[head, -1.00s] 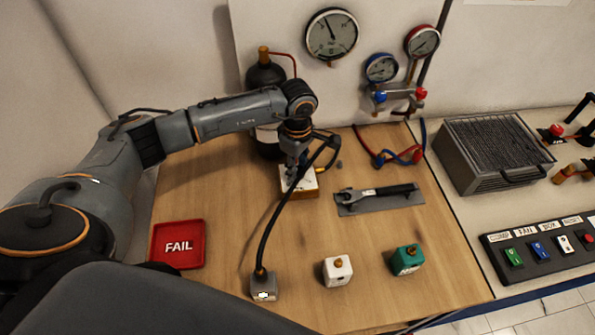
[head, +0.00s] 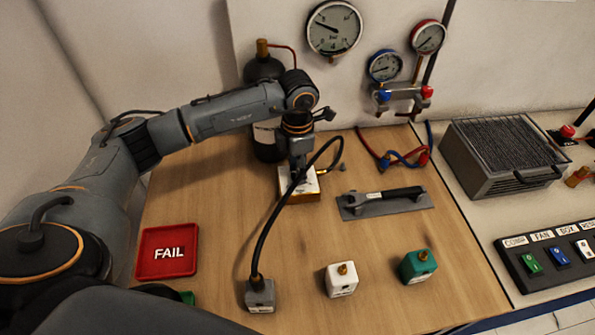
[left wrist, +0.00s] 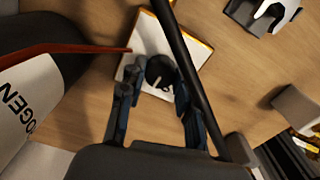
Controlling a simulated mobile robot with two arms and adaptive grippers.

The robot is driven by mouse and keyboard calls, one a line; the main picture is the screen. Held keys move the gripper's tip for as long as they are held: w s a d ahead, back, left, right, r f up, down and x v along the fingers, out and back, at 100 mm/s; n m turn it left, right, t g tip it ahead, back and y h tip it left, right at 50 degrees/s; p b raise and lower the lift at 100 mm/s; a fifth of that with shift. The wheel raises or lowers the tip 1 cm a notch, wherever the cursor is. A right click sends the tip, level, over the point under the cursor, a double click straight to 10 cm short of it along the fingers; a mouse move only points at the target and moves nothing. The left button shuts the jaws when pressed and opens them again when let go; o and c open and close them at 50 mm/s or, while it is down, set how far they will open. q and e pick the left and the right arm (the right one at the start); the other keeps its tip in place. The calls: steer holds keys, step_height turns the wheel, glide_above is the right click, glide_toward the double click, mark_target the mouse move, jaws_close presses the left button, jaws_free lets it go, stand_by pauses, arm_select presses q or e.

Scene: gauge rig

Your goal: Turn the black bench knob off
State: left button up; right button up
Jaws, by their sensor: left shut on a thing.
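The black bench knob (left wrist: 160,72) shows in the left wrist view on top of a white-topped box (left wrist: 150,42) with an orange-yellow edge. A white mark is visible on the knob. In the head view the box (head: 312,183) stands on the wooden bench, and the knob is hidden under my gripper. My left gripper (head: 298,174) points down onto the box. In the left wrist view the fingers (left wrist: 157,80) lie on either side of the knob and are shut on it. My right gripper is not in view.
A black hose runs from the box area to a grey block (head: 261,296). A dark bottle (head: 262,72) stands behind my gripper. A red FAIL tray (head: 168,250), white block (head: 341,280) and green block (head: 418,266) are nearer.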

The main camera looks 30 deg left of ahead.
arm_select(q)
steer(key=n+b, duration=0.1)
steer(key=n, duration=0.3)
steer(key=shift+n+b, duration=0.7)
steer(key=shift+n, duration=1.4)
steer(key=o, duration=1.2)
steer(key=shift+c, duration=0.2)
step_height(320, 180, up, 12)
